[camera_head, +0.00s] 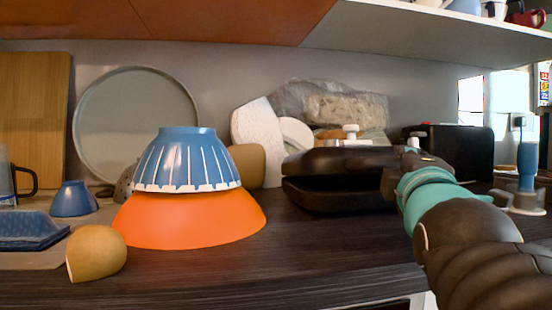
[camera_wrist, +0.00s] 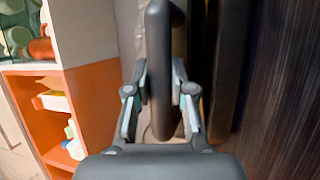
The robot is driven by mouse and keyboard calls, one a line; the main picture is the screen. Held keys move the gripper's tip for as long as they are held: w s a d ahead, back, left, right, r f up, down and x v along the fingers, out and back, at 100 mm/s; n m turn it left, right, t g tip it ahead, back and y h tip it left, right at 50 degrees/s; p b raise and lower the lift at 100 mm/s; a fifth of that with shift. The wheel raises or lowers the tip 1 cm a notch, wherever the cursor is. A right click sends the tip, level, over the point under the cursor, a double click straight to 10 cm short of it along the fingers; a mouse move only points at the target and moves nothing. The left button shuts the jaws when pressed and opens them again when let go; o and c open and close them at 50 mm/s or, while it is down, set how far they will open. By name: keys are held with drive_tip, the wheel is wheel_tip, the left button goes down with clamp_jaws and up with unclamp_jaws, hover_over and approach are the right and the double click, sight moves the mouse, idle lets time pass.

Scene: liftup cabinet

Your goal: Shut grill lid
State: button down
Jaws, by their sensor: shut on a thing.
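The black grill stands on the dark counter, right of centre in the head view. Its lid (camera_head: 338,160) lies low and nearly level above its base (camera_head: 335,196), with a narrow dark gap at the front edge. Whether the two touch at the back is hidden. My gripper (camera_wrist: 160,92) is shut on the dark, rounded grill handle (camera_wrist: 162,42), which runs between the fingers in the wrist view. In the head view my gripper is at the grill's right side, and my arm partly covers that end.
A blue bowl (camera_head: 188,160) sits on an upturned orange bowl (camera_head: 190,220) left of the grill. A black box-shaped appliance (camera_head: 465,150) and wrapped items (camera_head: 335,105) stand behind. An overhead shelf (camera_head: 430,35) spans the top. The counter front (camera_head: 320,245) is clear.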

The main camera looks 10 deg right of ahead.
drive_tip(key=shift+w+f, duration=0.1)
drive_tip(key=c, duration=1)
unclamp_jaws()
drive_tip(key=shift+s+a, duration=0.2)
drive_tip(key=shift+s, duration=0.25)
drive_tip(key=v, duration=1.1)
